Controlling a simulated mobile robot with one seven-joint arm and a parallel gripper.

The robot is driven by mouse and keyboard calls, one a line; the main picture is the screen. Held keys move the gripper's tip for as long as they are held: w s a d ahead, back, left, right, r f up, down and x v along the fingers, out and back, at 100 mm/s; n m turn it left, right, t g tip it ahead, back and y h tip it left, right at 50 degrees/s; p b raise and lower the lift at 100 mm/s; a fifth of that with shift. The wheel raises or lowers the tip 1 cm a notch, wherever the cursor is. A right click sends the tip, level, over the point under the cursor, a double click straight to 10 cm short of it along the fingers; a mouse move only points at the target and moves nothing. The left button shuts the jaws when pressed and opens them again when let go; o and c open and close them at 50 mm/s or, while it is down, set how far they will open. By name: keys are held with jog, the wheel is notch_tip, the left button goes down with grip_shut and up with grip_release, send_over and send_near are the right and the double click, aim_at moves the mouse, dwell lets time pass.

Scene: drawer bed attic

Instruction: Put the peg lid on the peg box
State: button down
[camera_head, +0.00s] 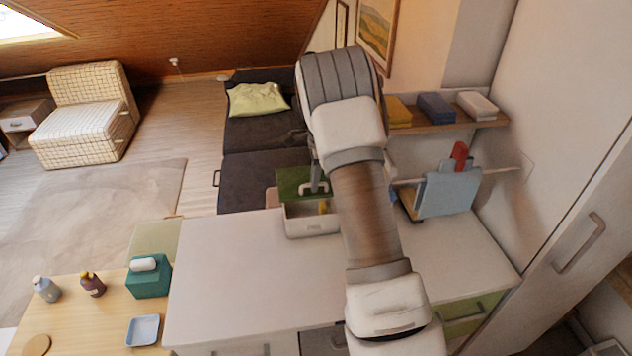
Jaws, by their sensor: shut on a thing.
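The peg box (308,228) is a light grey-white open box on the far edge of the pale counter. Something yellow (323,207) shows inside it. The peg lid (291,181) is a green panel with a pale handle, above the far side of the box and apart from the box's front rim. I cannot tell whether it touches the back rim. My gripper (315,187) is shut on the lid's handle. My arm hides the right end of the box and part of the lid.
The pale counter (235,275) is clear to the left of the box. A blue panel (449,194) and a red item (460,155) stand to the right. A wall shelf (455,125) holds folded cloths. A teal box (149,279) and bottles stand on the wooden table (95,325).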

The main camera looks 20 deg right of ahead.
aim_at(314, 196)
jog(key=shift+f, duration=0.15)
jog(key=shift+f+b, duration=1.65)
jog(key=shift+f, duration=1.2)
jog(key=shift+w+f+b, duration=0.15)
jog(key=shift+f+b, duration=0.4)
jog(key=shift+f, duration=0.2)
dwell(0.5)
jog(key=c, duration=0.8)
grip_release()
